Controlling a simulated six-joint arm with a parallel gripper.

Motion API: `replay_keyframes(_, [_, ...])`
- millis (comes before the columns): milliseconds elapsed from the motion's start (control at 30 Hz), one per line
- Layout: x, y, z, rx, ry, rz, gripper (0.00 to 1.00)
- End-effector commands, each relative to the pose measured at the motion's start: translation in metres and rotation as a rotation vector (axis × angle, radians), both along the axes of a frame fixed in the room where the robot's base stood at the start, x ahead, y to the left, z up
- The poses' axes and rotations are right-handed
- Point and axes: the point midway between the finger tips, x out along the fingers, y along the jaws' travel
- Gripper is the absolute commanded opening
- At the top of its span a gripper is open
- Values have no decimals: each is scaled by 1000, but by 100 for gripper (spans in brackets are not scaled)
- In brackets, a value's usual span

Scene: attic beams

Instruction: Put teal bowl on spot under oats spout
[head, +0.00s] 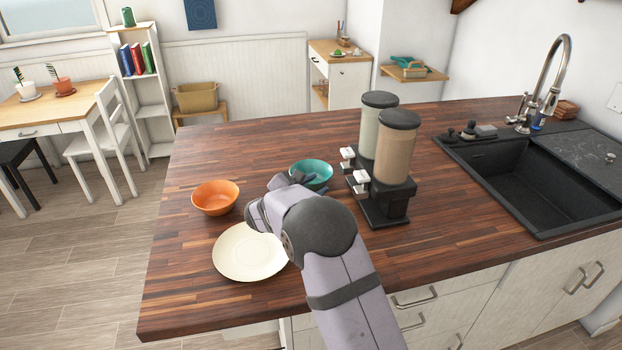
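The teal bowl (314,172) stands on the wooden counter, left of the dispenser. My gripper (303,181) is at the bowl's near side, its dark fingers partly hidden by my own arm. I cannot tell whether the fingers are open or touch the rim. The dispenser (397,200) has two clear canisters with black lids, a pale greenish one (369,135) behind and a tan one (394,155) in front. White spout parts (360,176) face left above its black base. No label shows which canister holds oats. No bowl stands under either spout.
An orange bowl (215,197) and a cream plate (248,252) lie left of my arm on the counter (240,155). A black sink (530,180) with a tall faucet (552,85) is at the right. The counter behind the teal bowl is clear.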

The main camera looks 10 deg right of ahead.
Motion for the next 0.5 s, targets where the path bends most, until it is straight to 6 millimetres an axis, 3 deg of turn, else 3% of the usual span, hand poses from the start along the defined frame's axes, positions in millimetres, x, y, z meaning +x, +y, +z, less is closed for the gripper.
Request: replay_keyframes(500, [38, -36, -18, 0, 1, -1, 30])
